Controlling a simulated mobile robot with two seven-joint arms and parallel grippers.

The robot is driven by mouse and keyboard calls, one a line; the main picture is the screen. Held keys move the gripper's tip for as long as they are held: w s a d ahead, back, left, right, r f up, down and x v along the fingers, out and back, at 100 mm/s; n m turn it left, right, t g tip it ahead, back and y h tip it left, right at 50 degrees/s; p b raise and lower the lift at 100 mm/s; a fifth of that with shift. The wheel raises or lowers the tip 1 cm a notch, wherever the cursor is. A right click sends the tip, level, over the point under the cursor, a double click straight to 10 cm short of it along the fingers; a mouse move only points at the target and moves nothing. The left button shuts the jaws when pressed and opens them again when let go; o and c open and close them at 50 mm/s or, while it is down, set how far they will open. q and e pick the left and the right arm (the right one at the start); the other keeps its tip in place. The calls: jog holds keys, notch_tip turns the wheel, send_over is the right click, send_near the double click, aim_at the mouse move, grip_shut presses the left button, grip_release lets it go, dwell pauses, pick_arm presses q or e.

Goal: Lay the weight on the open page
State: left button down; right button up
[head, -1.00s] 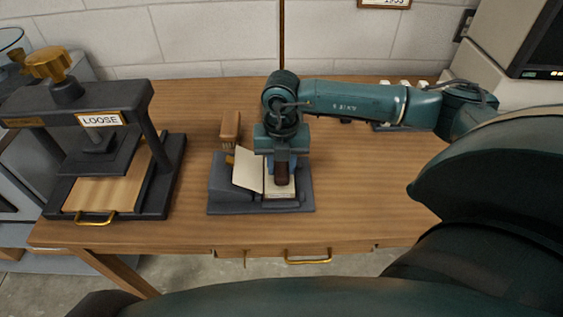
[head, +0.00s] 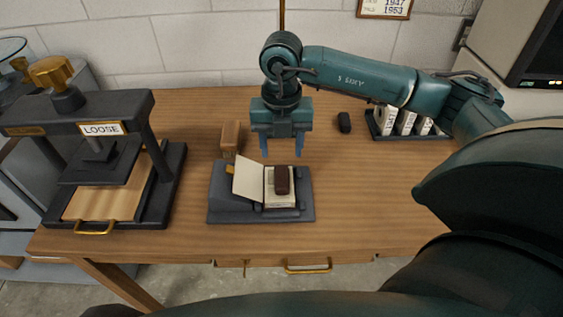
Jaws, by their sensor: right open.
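A dark brown weight (head: 282,181) lies on the right-hand page of the open book (head: 248,178). The book rests on a dark grey cradle (head: 232,204) on the wooden table. My right gripper (head: 283,153) is open and empty, fingers pointing down. It is above and behind the weight in the head view, apart from it. My left gripper is not in view.
A dark press (head: 165,180) labelled LOOSE stands at the left. A brown wooden brush-like object (head: 230,137) is behind the cradle. The table's right front is clear.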

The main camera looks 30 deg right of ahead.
notch_tip(320, 180, up, 4)
jog(key=shift+f, duration=0.1)
dwell(0.6)
